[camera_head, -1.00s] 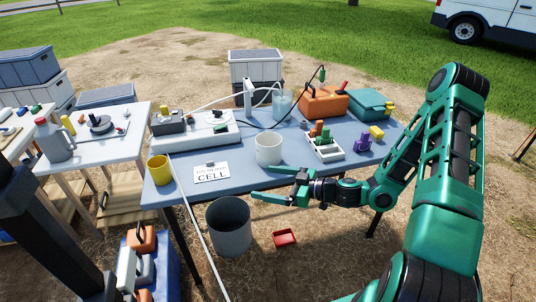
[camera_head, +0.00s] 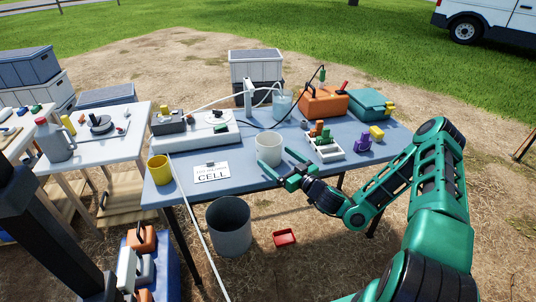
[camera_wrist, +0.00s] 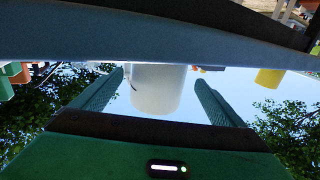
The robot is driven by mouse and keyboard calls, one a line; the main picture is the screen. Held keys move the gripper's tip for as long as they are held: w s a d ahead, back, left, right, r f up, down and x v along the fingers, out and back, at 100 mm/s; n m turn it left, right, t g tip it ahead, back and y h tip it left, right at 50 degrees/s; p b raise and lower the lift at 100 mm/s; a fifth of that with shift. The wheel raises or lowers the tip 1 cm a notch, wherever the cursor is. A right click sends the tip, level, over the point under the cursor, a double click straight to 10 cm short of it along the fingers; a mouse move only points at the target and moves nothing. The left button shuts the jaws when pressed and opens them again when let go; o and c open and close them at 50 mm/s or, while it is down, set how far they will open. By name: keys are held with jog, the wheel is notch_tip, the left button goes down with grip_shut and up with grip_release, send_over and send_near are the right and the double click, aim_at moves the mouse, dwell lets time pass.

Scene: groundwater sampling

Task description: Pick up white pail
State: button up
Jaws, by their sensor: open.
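The white pail (camera_head: 268,149) stands upright on the blue-grey table (camera_head: 240,178), near its front edge. My gripper (camera_head: 277,171) is open and empty at the front edge of the table, close in front of the pail. In the wrist view the white pail (camera_wrist: 157,88) appears between the two open fingers of my gripper (camera_wrist: 158,95), with room on both sides. I cannot tell whether the pail is partly between the fingertips or just beyond them.
A yellow cup (camera_head: 158,169) and a CELL card (camera_head: 211,173) are left of the pail. A white rack (camera_head: 325,147) with coloured blocks is to its right, and a white apparatus (camera_head: 205,130) is behind left. A grey bin (camera_head: 229,228) and red tray (camera_head: 284,237) are on the ground.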

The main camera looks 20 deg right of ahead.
aim_at(268, 143)
jog(key=shift+x, duration=2.9)
jog(key=shift+d+f, duration=0.1)
jog(key=shift+d, duration=0.05)
jog(key=c, duration=1.2)
